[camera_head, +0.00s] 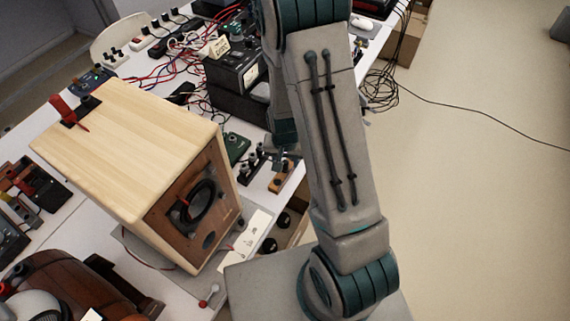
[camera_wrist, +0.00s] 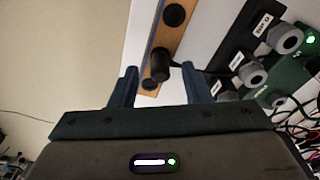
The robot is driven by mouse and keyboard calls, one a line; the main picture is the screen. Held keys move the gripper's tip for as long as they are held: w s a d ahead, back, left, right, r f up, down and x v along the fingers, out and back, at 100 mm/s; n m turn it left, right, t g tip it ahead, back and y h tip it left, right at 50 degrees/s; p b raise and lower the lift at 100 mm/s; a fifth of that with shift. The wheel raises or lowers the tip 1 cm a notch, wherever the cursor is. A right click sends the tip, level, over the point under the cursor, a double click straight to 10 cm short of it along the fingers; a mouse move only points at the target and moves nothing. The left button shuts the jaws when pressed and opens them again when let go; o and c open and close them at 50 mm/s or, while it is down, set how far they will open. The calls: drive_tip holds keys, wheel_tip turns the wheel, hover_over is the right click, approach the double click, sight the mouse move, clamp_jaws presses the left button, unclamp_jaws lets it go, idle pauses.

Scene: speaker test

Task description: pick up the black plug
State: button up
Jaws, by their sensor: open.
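In the wrist view, a black plug (camera_wrist: 159,63) stands at a wooden strip (camera_wrist: 166,36) that has black round sockets. A short dark piece runs from the plug to the right. My gripper (camera_wrist: 159,70) is open, with one dark finger on each side of the plug in the picture. I cannot tell how far the fingertips are from it in depth. In the head view the wooden strip (camera_head: 283,177) lies near the table's edge, and my arm hides much of the area around my gripper.
Black blocks with grey knobs (camera_wrist: 252,73) stand just right of the fingers, beside a green box (camera_wrist: 292,76) with cables. In the head view, a large wooden speaker box (camera_head: 130,140) stands to the left. The floor (camera_head: 480,200) right of the table is mostly clear.

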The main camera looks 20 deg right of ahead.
sight(286, 160)
drive_tip(key=shift+w+f, duration=0.1)
drive_tip(key=shift+f, duration=0.6)
clamp_jaws()
drive_tip(key=shift+r, duration=0.1)
drive_tip(key=shift+r, duration=0.45)
wheel_tip(286, 160, up, 3)
drive_tip(key=shift+d+r+b, duration=0.1)
drive_tip(key=shift+r+b, duration=0.05)
drive_tip(key=shift+b, duration=0.15)
drive_tip(key=s+d+r+b, duration=0.1)
drive_tip(key=s+d+r, duration=0.5)
drive_tip(key=d, duration=0.4)
drive_tip(key=shift+r+b, duration=0.3)
drive_tip(key=shift+b, duration=0.05)
